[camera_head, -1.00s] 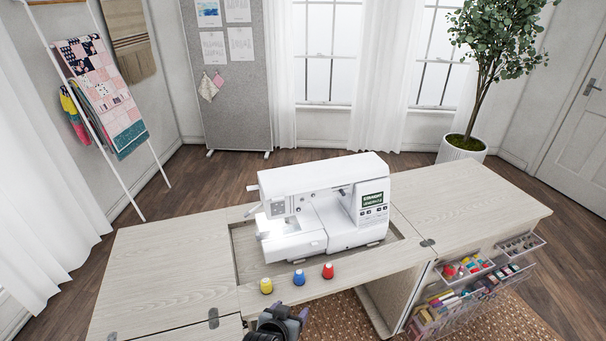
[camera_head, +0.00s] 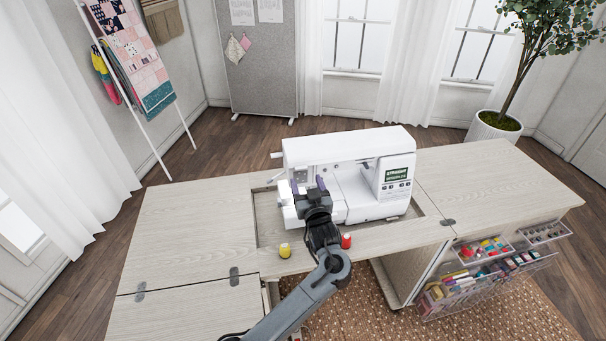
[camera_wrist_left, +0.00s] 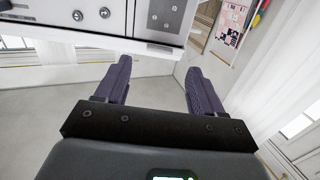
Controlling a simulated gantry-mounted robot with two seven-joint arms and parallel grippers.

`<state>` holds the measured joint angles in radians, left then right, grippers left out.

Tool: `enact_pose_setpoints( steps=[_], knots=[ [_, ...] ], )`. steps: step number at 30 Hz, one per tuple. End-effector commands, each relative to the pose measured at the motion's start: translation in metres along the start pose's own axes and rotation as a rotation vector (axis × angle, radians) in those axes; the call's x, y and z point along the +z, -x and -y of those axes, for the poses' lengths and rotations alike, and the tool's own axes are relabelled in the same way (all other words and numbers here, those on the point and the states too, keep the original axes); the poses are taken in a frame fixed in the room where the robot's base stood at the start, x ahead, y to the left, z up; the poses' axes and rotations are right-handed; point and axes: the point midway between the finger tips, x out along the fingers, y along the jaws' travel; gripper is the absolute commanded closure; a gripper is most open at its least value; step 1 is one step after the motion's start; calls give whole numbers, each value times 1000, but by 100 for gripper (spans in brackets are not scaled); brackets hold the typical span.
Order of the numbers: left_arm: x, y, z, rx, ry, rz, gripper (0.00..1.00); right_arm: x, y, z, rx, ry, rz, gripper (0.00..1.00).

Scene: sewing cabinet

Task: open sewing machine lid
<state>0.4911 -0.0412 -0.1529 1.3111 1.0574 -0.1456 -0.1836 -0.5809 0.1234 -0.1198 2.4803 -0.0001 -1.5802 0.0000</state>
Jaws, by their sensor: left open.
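The white sewing machine (camera_head: 350,148) sits upright in the recess of the cabinet top, with its small screen lit at the right. Its lid (camera_head: 345,142) along the top looks shut. My left gripper (camera_head: 308,186) is in front of the machine's left part, its dark fingers raised toward the machine. In the left wrist view the two fingers (camera_wrist_left: 158,75) are spread apart with nothing between them. Part of the machine (camera_wrist_left: 160,18), with round knobs, shows above and beyond the fingertips. Whether the fingers touch the machine I cannot tell. My right gripper is not in view.
The cabinet top is clear at left and right. Open clear drawers (camera_head: 485,275) hang at the right.

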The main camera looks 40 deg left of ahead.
Motion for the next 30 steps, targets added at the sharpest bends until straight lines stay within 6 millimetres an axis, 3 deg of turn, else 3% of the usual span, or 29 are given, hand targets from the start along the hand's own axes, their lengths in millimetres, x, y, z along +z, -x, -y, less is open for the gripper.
enact_pose_setpoints(
  steps=[9,24,30],
  knots=[
    [0,-44,0,1,0,0,32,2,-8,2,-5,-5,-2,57],
    [0,-56,0,2,1,1,32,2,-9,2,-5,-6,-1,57],
    [0,-56,0,2,0,1,63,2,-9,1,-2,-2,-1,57]
  ],
)
